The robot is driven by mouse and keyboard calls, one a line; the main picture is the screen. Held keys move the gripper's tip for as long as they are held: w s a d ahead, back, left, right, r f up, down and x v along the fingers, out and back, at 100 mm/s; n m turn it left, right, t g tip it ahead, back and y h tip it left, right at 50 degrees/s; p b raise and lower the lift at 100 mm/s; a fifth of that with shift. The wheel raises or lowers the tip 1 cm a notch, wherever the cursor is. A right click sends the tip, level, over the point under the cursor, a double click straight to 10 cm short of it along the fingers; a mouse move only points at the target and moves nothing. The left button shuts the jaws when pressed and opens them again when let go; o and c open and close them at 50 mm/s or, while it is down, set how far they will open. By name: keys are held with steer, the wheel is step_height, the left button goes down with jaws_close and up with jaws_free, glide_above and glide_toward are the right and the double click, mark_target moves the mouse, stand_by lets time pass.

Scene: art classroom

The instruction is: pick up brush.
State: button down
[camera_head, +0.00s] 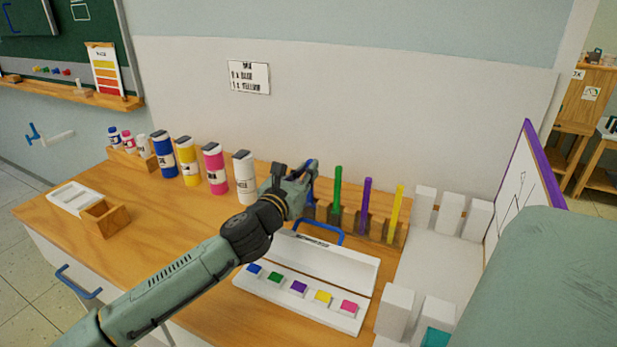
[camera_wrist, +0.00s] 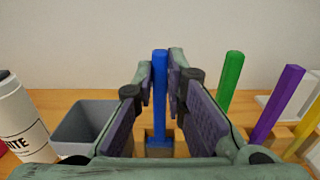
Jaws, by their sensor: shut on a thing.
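In the wrist view a blue brush (camera_wrist: 160,95) stands upright between the fingers of my gripper (camera_wrist: 161,72). Its lower end is in a wooden holder (camera_wrist: 160,148). My gripper is shut on the blue brush. In the head view my gripper (camera_head: 308,180) is at the left end of the row of brushes, and it hides most of the blue brush. A green brush (camera_head: 337,189), a purple brush (camera_head: 366,205) and a yellow brush (camera_head: 396,210) stand upright to its right; the green one (camera_wrist: 230,80) and purple one (camera_wrist: 280,100) also show in the wrist view.
Blue, yellow, pink and white paint bottles (camera_head: 245,178) stand left of my gripper. A grey container (camera_wrist: 85,128) is close on its left. A white paint box (camera_head: 345,268) with coloured blocks lies in front. White blocks (camera_head: 451,212) and an easel board (camera_head: 515,195) are at the right.

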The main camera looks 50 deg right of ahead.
steer(key=shift+r, duration=0.1)
step_height(320, 180, up, 6)
steer(key=r+b, duration=0.1)
steer(key=s+b, duration=0.5)
steer(key=s, duration=1.3)
